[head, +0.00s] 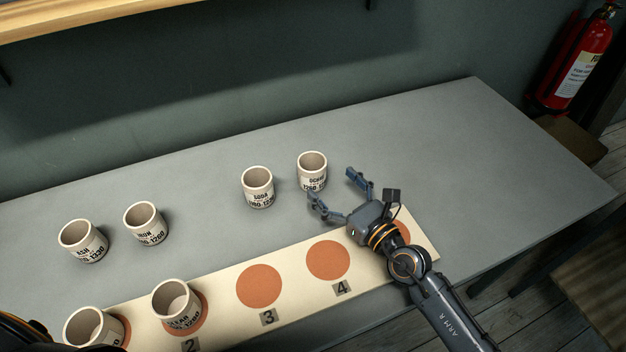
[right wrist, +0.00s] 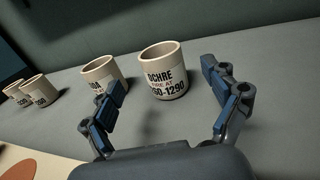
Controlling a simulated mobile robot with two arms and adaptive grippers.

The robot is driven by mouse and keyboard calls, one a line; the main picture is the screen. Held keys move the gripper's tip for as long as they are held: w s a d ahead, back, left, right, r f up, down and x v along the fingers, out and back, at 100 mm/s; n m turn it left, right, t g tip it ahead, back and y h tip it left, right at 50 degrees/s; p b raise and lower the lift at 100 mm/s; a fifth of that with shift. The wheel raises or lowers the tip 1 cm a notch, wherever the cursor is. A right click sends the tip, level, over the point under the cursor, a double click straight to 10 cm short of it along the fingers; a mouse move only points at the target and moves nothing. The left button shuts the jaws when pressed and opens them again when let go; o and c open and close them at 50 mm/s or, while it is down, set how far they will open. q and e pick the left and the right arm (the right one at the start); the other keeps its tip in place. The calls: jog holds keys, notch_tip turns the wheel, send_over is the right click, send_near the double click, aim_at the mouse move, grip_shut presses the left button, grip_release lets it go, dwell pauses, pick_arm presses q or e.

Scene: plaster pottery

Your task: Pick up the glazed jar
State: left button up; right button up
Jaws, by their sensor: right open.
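Several pale cylindrical jars with printed labels stand upright on the grey table; I cannot tell which one the task calls glazed. The jar marked OCHRE (head: 312,172) is nearest my right gripper (head: 331,185). That gripper is open and empty, its fingers pointing toward this jar. In the right wrist view the OCHRE jar (right wrist: 162,72) shows between the two fingers, a little beyond them. The SODA jar (head: 258,188) stands just left of it, partly behind a finger in the right wrist view (right wrist: 101,72). My left gripper is not in view.
The ASH jar (head: 83,241) and IRON jar (head: 146,224) stand farther left. A cream board (head: 215,285) with numbered orange discs runs along the front; two jars (head: 176,307) (head: 93,328) stand on its left end. The table's right side is clear. A fire extinguisher (head: 583,62) hangs beyond.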

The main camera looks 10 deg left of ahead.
aim_at(321, 173)
jog(key=shift+w+a+f, duration=0.15)
jog(key=shift+w+a, duration=0.2)
jog(key=shift+a, duration=0.05)
jog(key=shift+w+a, duration=0.2)
jog(key=x, duration=0.5)
jog(key=shift+w, duration=0.1)
jog(key=shift+w+a, duration=0.25)
jog(key=shift+a, duration=0.15)
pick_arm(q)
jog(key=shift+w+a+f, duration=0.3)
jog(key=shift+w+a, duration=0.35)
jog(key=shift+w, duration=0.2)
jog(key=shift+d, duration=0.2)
pick_arm(e)
jog(key=shift+d, duration=0.1)
jog(key=c, duration=1.4)
